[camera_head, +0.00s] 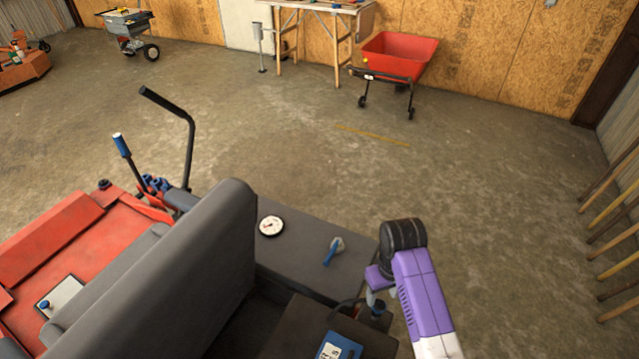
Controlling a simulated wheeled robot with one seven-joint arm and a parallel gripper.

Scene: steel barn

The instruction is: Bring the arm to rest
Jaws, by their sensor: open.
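My arm comes in from the bottom right, with purple and white links and a black joint at its top. My gripper (375,296) hangs below that joint, small and partly hidden by my own arm. It is open, and I see nothing held in it.
A round white gauge (271,225) and a blue-handled tool (333,251) lie on the grey surface. The red mower (60,240) fills the left. A red cart (400,56) and a bench (320,5) stand at the back. Poles lean right.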

